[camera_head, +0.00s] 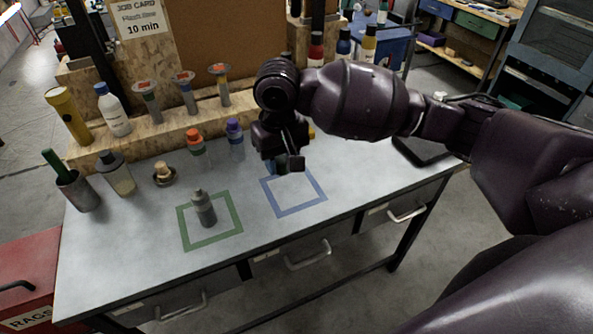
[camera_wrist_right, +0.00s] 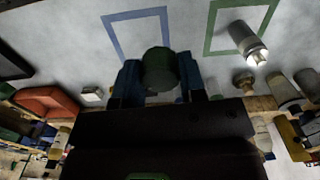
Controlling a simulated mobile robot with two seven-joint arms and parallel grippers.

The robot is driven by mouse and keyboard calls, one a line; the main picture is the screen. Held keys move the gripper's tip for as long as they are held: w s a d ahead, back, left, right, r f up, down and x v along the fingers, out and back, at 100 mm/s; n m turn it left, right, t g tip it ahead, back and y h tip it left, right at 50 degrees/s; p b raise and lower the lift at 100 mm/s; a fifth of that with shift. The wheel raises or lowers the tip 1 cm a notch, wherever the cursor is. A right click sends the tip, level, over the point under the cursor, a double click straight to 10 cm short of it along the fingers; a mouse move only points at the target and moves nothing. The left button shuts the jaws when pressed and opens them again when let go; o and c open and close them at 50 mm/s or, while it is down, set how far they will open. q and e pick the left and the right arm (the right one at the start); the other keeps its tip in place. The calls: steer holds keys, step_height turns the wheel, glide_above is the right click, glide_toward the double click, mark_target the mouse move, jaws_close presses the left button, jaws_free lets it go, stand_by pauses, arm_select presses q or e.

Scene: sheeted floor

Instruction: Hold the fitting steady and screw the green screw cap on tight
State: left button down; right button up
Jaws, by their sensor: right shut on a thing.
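The fitting (camera_head: 204,208) is a small grey bottle-like piece with a narrower top, standing upright inside the green square outline on the bench. It also shows in the right wrist view (camera_wrist_right: 247,42), inside the same outline. My right gripper (camera_head: 288,163) is over the bench near the blue square outline, to the right of and behind the fitting. In the right wrist view the green screw cap (camera_wrist_right: 160,70) sits between its blue fingers, which are shut on it. The cap is apart from the fitting. In the head view the gripper hides the cap. My left gripper is not in view.
Orange-capped (camera_head: 196,148) and purple-capped (camera_head: 235,138) containers stand behind the outlines. A small brass-coloured piece on a dish (camera_head: 163,175), a spray-type bottle (camera_head: 118,172) and a cup with a green handle (camera_head: 76,188) stand left. The bench front (camera_head: 130,268) is clear.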

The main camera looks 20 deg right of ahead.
steer(key=w+a+n, duration=0.2)
steer(key=a+n, duration=0.3)
steer(key=w+a+n, duration=0.3)
steer(key=a+n, duration=0.2)
steer(key=a, duration=0.1)
steer(key=w+a+n, duration=0.3)
steer(key=a+n, duration=0.2)
steer(key=a, duration=0.1)
steer(key=shift+w+a+r+n, duration=0.15)
steer(key=shift+w+a+n, duration=0.05)
steer(key=shift+w+n, duration=0.1)
steer(key=shift+n, duration=1.4)
